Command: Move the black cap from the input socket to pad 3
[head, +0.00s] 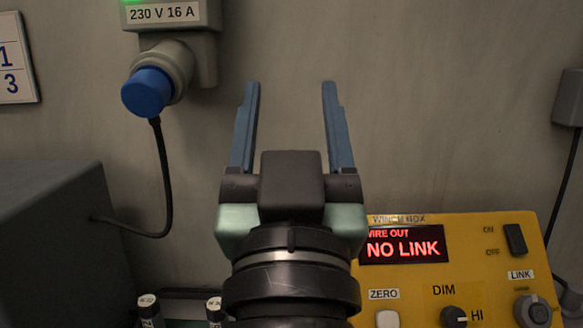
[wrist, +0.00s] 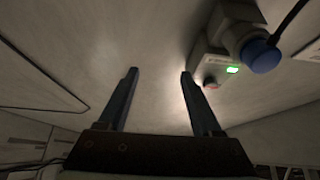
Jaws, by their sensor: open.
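My gripper (head: 290,95) is raised in front of the wall, its two blue fingers apart with nothing between them. In the wrist view the open fingers (wrist: 158,72) point at bare wall. I cannot make out the black cap, the input socket or pad 3 for certain in either view. A yellow winch box (head: 470,255) stands at lower right, its display reading NO LINK. A round grey fitting (head: 533,310) sits under its LINK label; I cannot tell whether it is a socket or a cap.
A 230 V 16 A wall outlet (head: 205,45) with a blue plug (head: 148,92) and hanging black cable is at upper left. A dark grey cabinet (head: 50,220) stands left. Small labelled cylinders (head: 148,308) show at the bottom edge. The wall around my fingers is clear.

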